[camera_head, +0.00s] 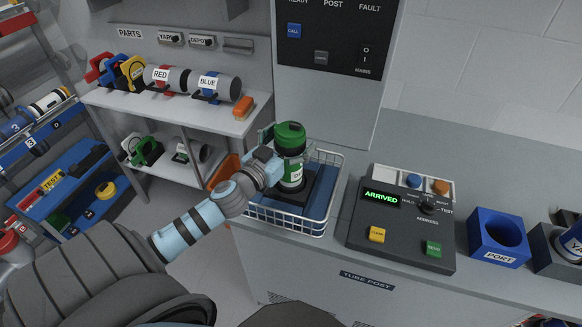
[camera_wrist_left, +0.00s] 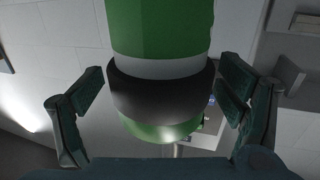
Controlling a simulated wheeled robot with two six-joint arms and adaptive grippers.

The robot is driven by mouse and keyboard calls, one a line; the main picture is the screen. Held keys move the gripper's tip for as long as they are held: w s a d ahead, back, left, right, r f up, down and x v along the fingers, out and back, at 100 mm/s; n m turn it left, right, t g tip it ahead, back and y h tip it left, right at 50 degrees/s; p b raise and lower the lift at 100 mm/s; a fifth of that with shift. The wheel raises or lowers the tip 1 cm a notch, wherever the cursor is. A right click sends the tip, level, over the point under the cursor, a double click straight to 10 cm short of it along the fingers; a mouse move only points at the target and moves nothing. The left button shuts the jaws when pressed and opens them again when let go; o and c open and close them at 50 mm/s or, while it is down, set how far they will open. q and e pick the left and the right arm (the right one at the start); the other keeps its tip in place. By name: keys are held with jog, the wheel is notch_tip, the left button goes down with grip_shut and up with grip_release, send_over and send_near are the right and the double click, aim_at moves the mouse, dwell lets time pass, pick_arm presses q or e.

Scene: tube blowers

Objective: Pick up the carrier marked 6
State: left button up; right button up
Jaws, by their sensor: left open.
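A green carrier (camera_head: 290,138) with dark bands and a white label stands upright in the white wire basket (camera_head: 316,225) on the counter. Its label is partly hidden and I cannot read a 6 on it. My left gripper (camera_head: 268,152) is at the carrier's left side, near its upper part. In the left wrist view, the green carrier (camera_wrist_left: 160,28) with its dark band is between the two fingers of the gripper (camera_wrist_left: 163,92). The fingers are open, with gaps visible on both sides. My right gripper is not in view.
A control box (camera_head: 400,235) reading ARRIVED stands right of the basket. A blue PORT block (camera_head: 497,238) is further right. A parts shelf (camera_head: 175,112) with red and blue labelled carriers is at the left, and a rack with carriers marked 3 is at the far left.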

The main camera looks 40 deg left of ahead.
pick_arm(q)
jog(key=shift+s, duration=0.1)
jog(key=c, duration=1.9)
